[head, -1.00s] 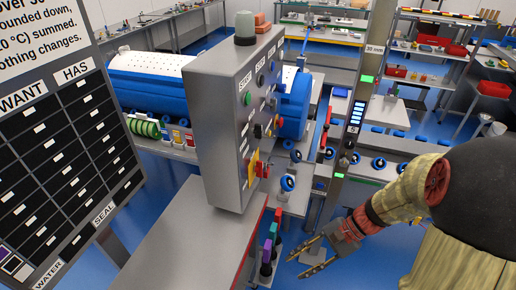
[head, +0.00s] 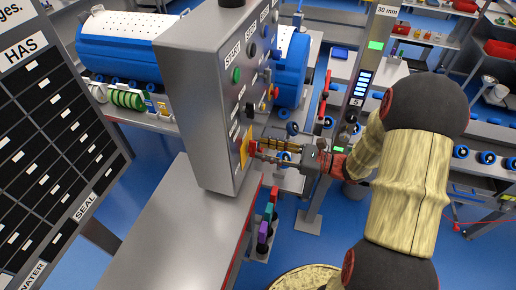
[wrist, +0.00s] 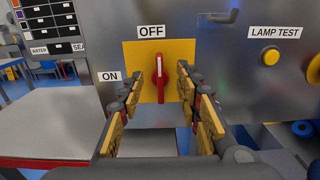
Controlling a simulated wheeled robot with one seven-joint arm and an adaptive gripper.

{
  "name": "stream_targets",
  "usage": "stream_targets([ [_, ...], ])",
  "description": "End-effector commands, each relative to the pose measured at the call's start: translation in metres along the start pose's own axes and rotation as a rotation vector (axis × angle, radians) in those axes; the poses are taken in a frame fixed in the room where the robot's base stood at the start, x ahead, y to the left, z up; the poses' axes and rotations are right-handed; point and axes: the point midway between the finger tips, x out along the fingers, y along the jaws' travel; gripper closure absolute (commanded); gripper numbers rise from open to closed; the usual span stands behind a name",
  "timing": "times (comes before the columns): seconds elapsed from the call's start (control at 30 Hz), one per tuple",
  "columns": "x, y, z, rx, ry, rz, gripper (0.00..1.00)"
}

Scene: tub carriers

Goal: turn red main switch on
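The red main switch (wrist: 159,88) is a narrow red handle on a yellow plate (wrist: 146,54) on the grey cabinet's face. In the wrist view the handle stands upright, its pale-marked end toward the OFF label (wrist: 151,32). The ON label (wrist: 109,76) is to the left. My gripper (wrist: 171,82) is open, its fingers pointing at the plate on either side of the handle. The left fingertip looks closer to the handle; I cannot tell if it touches. In the head view my gripper (head: 262,150) reaches the yellow plate (head: 245,148) from the right, hiding most of the switch.
The grey cabinet (head: 195,105) carries other controls, including a green START button (head: 236,75). A yellow LAMP TEST button (wrist: 271,57) is right of the switch. A grey table (head: 170,225) lies below left. Coloured handled items (head: 267,218) stand below the switch.

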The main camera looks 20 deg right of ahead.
Motion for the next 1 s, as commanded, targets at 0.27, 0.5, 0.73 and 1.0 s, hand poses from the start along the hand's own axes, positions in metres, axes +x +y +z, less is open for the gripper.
stream_targets([
  [0.27, 0.026, 0.001, -0.001, 0.001, 0.001, 0.001, 0.66],
  [0.5, 0.028, 0.000, 0.000, 0.001, 0.001, 0.000, 0.66],
  [0.73, 0.028, 0.000, 0.000, 0.000, 0.001, 0.000, 0.75],
  [1.0, 0.028, 0.001, -0.001, 0.001, 0.002, 0.000, 0.90],
])
